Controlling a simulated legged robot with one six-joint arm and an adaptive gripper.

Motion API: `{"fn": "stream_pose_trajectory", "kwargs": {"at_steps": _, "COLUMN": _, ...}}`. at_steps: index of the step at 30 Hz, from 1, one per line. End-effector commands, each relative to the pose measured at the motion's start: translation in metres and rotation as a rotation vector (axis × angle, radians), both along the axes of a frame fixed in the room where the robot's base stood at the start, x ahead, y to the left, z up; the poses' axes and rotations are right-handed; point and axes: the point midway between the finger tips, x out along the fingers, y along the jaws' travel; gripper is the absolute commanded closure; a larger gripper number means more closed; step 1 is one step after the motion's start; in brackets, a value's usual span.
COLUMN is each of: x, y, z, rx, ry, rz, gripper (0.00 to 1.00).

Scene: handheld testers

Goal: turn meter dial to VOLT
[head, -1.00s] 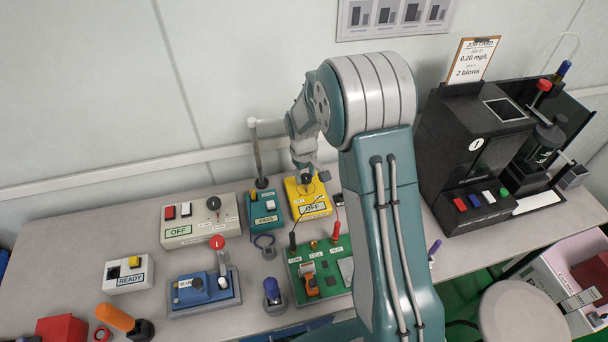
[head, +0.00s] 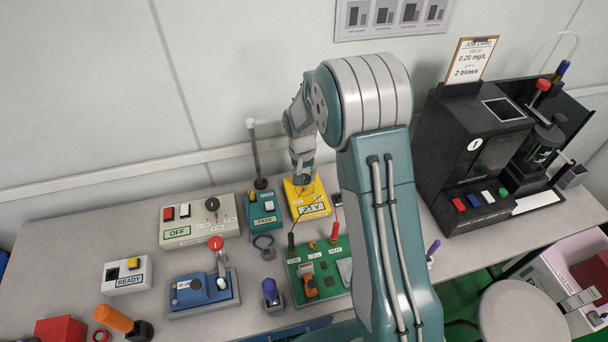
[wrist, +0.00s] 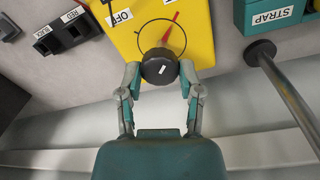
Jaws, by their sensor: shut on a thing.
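The yellow meter (head: 318,199) stands at the back of the table, and its display (head: 311,210) shows a reading that seems to end in V. In the wrist view the meter (wrist: 196,45) fills the top middle. Its black dial (wrist: 159,67) has a white mark, and a red pointer (wrist: 171,28) points up and slightly right, away from the OFF label (wrist: 121,17). My gripper (wrist: 160,76) is shut on the dial, one finger on each side. In the head view my gripper (head: 302,180) partly hides the dial. The VOLT label is not legible.
A teal tester marked PASS (head: 264,210) stands close left of the meter, with an upright post (head: 255,150) behind it. A green board (head: 322,272) with leads lies in front. A grey OFF box (head: 190,228) is further left. The wall is close behind.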

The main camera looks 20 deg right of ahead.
Motion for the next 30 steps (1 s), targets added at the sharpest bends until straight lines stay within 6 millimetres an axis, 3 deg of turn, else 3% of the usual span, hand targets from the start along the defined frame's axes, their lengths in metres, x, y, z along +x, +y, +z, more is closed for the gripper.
{"fn": "stream_pose_trajectory", "kwargs": {"at_steps": 15, "x": -0.0054, "y": 0.0014, "z": -0.0038, "rx": 0.0, "ry": 0.019, "rz": -0.02, "gripper": 1.0}}
{"fn": "stream_pose_trajectory", "kwargs": {"at_steps": 16, "x": -0.0055, "y": 0.0015, "z": -0.0038, "rx": 0.0, "ry": 0.019, "rz": -0.02, "gripper": 0.48}}
{"fn": "stream_pose_trajectory", "kwargs": {"at_steps": 18, "x": -0.0047, "y": 0.0014, "z": -0.0034, "rx": 0.0, "ry": 0.016, "rz": -0.02, "gripper": 0.18}}
{"fn": "stream_pose_trajectory", "kwargs": {"at_steps": 30, "x": -0.0015, "y": 0.0013, "z": -0.0002, "rx": 0.001, "ry": 0.006, "rz": -0.018, "gripper": 0.18}}
